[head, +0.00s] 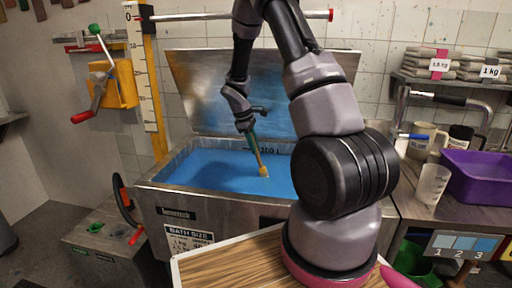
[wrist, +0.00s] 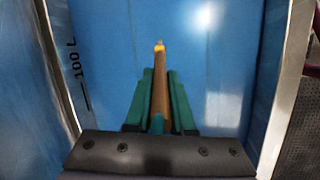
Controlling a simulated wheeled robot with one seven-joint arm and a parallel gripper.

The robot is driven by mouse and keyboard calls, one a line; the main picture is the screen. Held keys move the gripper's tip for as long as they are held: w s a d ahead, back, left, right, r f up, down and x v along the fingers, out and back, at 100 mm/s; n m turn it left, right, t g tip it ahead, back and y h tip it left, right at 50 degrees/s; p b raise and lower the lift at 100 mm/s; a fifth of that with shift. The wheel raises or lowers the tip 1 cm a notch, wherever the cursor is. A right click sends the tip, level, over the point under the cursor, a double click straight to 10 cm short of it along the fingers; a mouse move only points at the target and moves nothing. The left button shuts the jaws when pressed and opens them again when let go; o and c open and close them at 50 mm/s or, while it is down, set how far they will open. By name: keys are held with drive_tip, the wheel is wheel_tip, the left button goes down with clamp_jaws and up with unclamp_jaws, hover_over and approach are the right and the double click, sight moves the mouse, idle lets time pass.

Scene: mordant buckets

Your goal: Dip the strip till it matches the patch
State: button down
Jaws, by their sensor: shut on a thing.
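My gripper (head: 251,136) is over the open steel bath (head: 160,207). Its green fingers are shut on a brown stick (head: 258,156), which slants down and ends in a small yellow tip (head: 263,171). In the wrist view the stick (wrist: 158,85) lies between the fingers (wrist: 159,72) and the yellow tip (wrist: 159,47) shows against blue. The bath holds blue liquid (head: 210,172). I cannot tell whether the tip touches the liquid. No separate strip is clear. A card with blue patches numbered 1, 2, 3 (head: 463,243) is at the lower right.
The bath's lid (head: 230,85) stands raised behind. A purple tray (head: 480,176), a white cup (head: 432,183) and a mug (head: 419,146) stand on the right bench. A yellow crank box (head: 122,84) and an upright scale (head: 148,80) are at left. A wooden board (head: 220,268) is in front.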

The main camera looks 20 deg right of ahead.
drive_tip(key=shift+s+d, duration=0.35)
drive_tip(key=shift+d, duration=0.15)
wheel_tip(320, 180, up, 16)
drive_tip(key=shift+f, duration=0.15)
idle(0.4)
idle(3.1)
drive_tip(key=shift+r, duration=2.5)
